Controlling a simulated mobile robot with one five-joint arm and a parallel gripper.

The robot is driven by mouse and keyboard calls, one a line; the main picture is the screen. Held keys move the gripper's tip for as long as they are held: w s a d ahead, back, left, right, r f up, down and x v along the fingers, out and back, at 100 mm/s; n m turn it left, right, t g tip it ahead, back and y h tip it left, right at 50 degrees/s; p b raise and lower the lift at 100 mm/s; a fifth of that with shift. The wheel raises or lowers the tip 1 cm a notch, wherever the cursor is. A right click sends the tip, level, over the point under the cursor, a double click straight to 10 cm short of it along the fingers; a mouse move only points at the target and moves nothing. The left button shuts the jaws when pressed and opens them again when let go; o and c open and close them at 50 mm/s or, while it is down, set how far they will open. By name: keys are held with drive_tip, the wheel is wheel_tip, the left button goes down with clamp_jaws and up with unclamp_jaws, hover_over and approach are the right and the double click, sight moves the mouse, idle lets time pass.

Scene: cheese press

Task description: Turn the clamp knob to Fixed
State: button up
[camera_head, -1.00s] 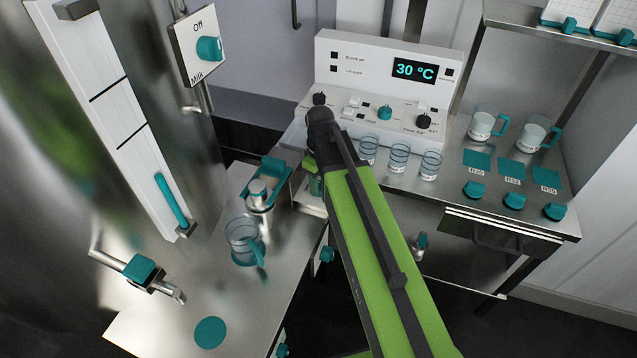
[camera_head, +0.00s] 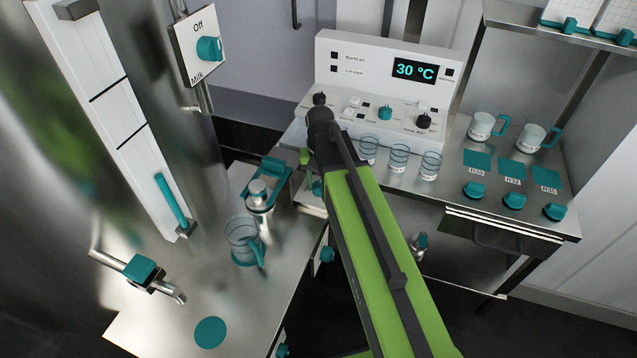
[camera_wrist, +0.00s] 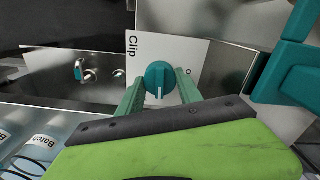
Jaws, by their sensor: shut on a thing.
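The clamp knob is a round teal knob (camera_wrist: 159,76) on a white plate in the wrist view. Its white pointer mark points down in that picture. The plate reads "Clip" left of the knob, with the text turned sideways. Another label at the right is mostly hidden, so I cannot read it. My gripper (camera_wrist: 161,82) has its two green fingers on either side of the knob, shut on it. In the head view the arm hides most of the gripper; a small green part shows beside the dark wrist.
A clear jug (camera_head: 242,240) with a teal handle stands on the steel counter (camera_head: 160,325) at left. The control panel (camera_head: 385,75) showing 30 °C stands behind the arm. Small glasses (camera_head: 399,158) and two mugs (camera_head: 482,126) stand on the right bench.

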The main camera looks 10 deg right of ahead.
sight(320, 183)
drive_tip(key=m, duration=0.6)
drive_tip(key=shift+w+m, duration=0.1)
drive_tip(key=shift+m, duration=0.3)
idle(0.4)
drive_tip(key=o, duration=1.4)
drive_tip(key=shift+c, duration=0.2)
wheel_tip(320, 183, up, 17)
drive_tip(key=p, duration=1.7)
drive_tip(key=shift+r, duration=0.2)
